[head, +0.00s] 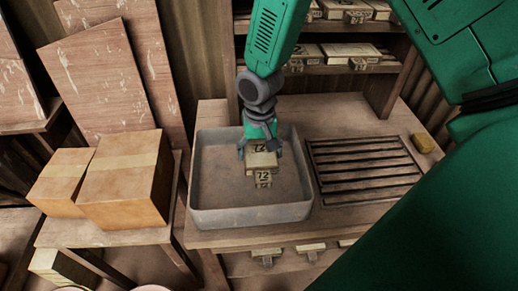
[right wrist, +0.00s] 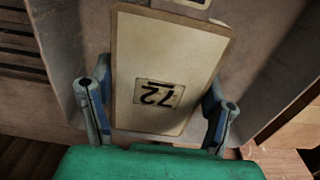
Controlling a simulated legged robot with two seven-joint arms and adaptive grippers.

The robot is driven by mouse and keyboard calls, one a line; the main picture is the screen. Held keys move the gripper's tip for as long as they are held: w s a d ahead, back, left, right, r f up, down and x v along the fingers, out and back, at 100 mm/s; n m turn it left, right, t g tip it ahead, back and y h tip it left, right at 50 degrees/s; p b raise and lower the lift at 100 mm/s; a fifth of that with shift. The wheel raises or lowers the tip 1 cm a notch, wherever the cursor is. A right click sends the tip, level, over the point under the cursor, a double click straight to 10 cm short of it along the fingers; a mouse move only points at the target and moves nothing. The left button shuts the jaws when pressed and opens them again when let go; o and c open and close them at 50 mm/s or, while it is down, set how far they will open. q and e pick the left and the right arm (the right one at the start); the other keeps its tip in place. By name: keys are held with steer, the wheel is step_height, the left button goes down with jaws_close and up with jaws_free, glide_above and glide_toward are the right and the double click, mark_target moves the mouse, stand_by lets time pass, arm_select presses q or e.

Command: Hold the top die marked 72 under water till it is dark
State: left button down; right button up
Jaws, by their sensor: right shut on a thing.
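The top die marked 72 (head: 262,161) is a pale block with a dark-edged number label. It is inside or just over the grey basin (head: 205,212); I cannot tell its height. A small tab also marked 72 (head: 263,179) shows at its near side. My right gripper (head: 260,148) is shut on the die from above, with a finger at either side. The right wrist view shows the die's pale, dry-looking face (right wrist: 170,65) between the fingers (right wrist: 157,98). No clear water surface is visible in the basin. My left gripper is not in view.
A dark slatted rack (head: 365,170) lies on the bench right of the basin, with a yellow block (head: 424,143) beyond it. Shelves behind hold similar pale dies (head: 350,51). Cardboard boxes (head: 125,180) stand on a side table at left, with leaning boards behind.

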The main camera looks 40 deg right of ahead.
steer(key=shift+f+b, duration=1.85)
steer(key=shift+f, duration=2.1)
stand_by(4.0)
